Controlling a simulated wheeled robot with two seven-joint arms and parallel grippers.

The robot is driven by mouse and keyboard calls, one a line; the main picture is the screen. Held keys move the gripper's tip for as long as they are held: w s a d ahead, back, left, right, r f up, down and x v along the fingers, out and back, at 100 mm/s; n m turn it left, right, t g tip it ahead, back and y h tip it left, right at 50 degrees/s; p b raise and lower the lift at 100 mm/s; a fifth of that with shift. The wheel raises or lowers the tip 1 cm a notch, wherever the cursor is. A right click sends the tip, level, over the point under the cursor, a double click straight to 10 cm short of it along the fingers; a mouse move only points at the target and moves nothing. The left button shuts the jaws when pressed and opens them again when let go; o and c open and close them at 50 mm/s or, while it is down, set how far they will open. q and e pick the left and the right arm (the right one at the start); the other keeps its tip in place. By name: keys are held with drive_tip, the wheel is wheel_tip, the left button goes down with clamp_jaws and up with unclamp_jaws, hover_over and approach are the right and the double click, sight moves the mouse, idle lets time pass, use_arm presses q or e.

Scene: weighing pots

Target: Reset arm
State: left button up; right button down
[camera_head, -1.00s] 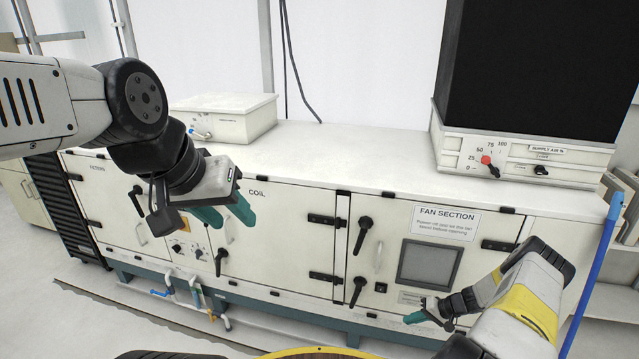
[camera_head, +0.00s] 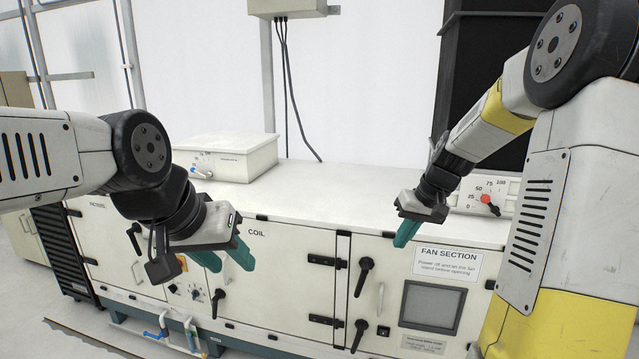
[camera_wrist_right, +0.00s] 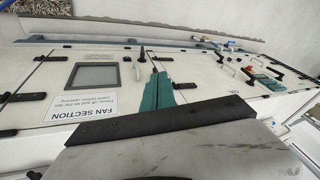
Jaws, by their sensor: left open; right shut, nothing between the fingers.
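My left gripper (camera_head: 226,258) hangs at left centre in the head view, in front of the cabinet's COIL panel. Its two teal fingers are apart with nothing between them. My right gripper (camera_head: 405,233) is raised at right centre, in front of the cabinet's top front edge and above the FAN SECTION label (camera_head: 447,262). Its teal fingers are together and empty. In the right wrist view the shut fingertips (camera_wrist_right: 157,90) show against the cabinet front, beside the small screen (camera_wrist_right: 93,75).
The long white cabinet (camera_head: 330,190) has black door handles (camera_head: 363,277) along its front. A white box (camera_head: 225,157) sits on its top at left. A control unit with a red knob (camera_head: 486,198) stands at right, below a black duct. The middle of the cabinet top is clear.

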drive_tip(key=s+a+r+t, duration=0.1)
drive_tip(key=s+a+r, duration=0.2)
drive_tip(key=s, duration=0.8)
drive_tip(key=s+a+r+t+h, duration=0.1)
drive_tip(key=s+a+r+t, duration=0.1)
drive_tip(key=s+r, duration=0.5)
drive_tip(key=s, duration=0.5)
drive_tip(key=shift+a, duration=0.4)
drive_tip(key=shift+r, duration=0.1)
